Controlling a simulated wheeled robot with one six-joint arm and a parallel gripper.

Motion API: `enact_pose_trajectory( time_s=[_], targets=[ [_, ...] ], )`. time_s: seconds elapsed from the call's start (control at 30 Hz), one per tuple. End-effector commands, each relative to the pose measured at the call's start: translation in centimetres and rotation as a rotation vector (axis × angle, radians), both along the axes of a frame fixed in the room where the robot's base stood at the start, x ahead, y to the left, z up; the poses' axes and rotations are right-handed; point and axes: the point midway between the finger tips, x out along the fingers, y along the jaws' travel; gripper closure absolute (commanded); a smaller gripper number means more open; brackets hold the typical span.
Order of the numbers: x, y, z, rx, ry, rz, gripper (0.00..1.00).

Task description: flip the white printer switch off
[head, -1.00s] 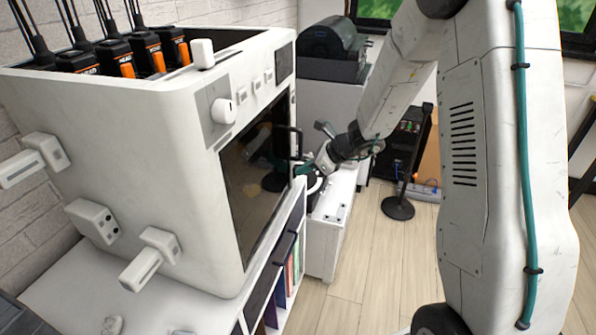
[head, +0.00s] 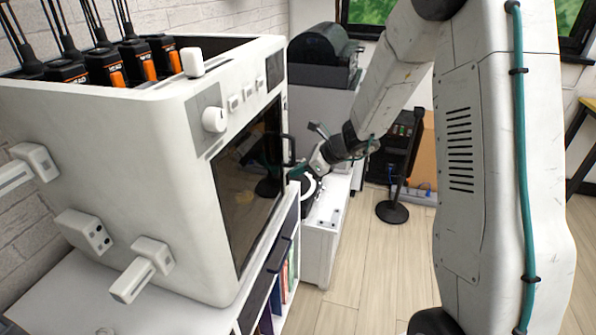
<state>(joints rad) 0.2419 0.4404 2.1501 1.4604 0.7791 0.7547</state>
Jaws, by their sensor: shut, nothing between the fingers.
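The white printer (head: 140,135) is a large box on a white cabinet at left, with a dark glass door (head: 250,185). Its front strip carries a round white knob (head: 214,119) and small white buttons (head: 241,98). A white lever-like switch (head: 143,271) sticks out low on its near side, and another white lever (head: 27,163) shows at the far left. I cannot tell which of these is the task's switch. My gripper (head: 303,173) is beyond the door's right edge, close to its dark handle (head: 289,150), apart from both levers. It is shut and empty; its fingertips are small and partly hidden.
A white socket block (head: 84,231) sits between the levers. A low white cabinet (head: 325,225) is under my gripper. A round black stand base (head: 392,212) is on the floor (head: 375,275), which is otherwise clear at centre.

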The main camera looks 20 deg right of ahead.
Motion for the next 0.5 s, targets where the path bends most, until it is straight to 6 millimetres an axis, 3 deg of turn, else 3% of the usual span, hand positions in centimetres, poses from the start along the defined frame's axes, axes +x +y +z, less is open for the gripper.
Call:
enact_pose_trajectory(
  time_s=[0.23, 0.5],
  targets=[
    [-1.5, -2.5, 0.5, -0.001, -0.001, 0.004, 1.00],
    [-3.8, -5.3, 5.4, -0.002, -0.004, 0.006, 1.00]
  ],
)
